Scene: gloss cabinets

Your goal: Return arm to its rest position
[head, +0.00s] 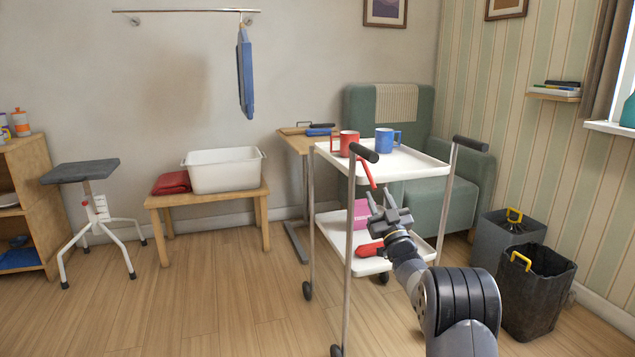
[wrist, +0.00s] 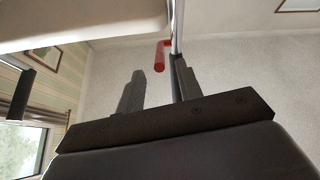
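My gripper (head: 388,192) is raised in front of the two-tier white trolley, between the heights of its upper tray (head: 420,167) and lower tray (head: 412,258). In the wrist view my gripper's two fingers (wrist: 158,82) stand apart with nothing held between them. A thin red object (head: 367,173) is by the edge of the upper tray, just beyond the fingertips. A red object also shows in the wrist view (wrist: 161,56), beside a trolley post (wrist: 178,28). Whether the fingers touch it I cannot tell.
A red mug (head: 345,143) and a blue mug (head: 387,139) stand on the upper tray. A pink box (head: 361,214) and a red item (head: 369,249) are on the lower tray. Two dark bins (head: 535,300) stand at right. The floor (head: 200,300) at left is clear.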

